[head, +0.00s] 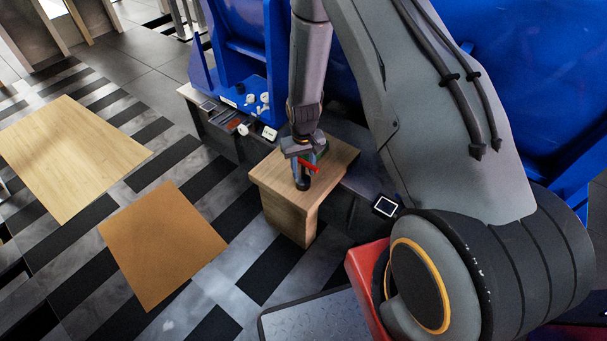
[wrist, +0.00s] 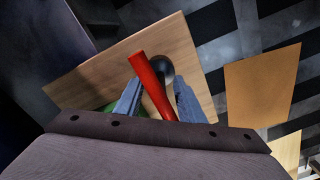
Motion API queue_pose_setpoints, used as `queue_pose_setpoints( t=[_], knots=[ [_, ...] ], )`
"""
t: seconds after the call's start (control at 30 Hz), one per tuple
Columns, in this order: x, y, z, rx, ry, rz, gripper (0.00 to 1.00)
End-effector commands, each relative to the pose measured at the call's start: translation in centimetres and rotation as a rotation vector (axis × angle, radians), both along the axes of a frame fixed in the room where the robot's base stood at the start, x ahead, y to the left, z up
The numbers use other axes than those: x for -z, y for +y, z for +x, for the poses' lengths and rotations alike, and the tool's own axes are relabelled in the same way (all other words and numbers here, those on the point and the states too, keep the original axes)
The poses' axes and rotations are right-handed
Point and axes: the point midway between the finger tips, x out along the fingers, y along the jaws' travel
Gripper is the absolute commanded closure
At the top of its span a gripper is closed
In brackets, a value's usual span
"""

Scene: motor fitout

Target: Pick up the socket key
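The socket key appears to be the tool with a red handle (wrist: 150,82), seen between my fingers in the wrist view. The red part also shows in the head view (head: 309,166), on or just above the small wooden stand. A dark round piece (wrist: 165,68) sits beside the handle; I cannot tell whether it belongs to the same tool. My gripper (wrist: 158,88) points down over the stand with its fingers apart on either side of the handle. A gap shows between the handle and the right finger. In the head view my gripper (head: 301,172) partly hides the tool.
The wooden stand (head: 275,178) has bare top around the gripper. Something green (wrist: 110,107) lies partly hidden by the left finger. A dark bench (head: 222,136) with small items and blue panels (head: 245,35) stand behind. Wood-coloured boards (head: 163,245) are at left.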

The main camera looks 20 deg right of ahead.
Motion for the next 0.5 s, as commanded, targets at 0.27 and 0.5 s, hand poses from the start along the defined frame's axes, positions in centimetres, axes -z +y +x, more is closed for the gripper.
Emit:
queue_pose_setpoints(
  t=[0.27, 0.5],
  knots=[
    [1.8, 0.0, 0.0, 0.000, 0.000, 0.000, 0.64],
    [1.8, 0.0, 0.0, 0.000, 0.000, 0.000, 0.80]
  ],
)
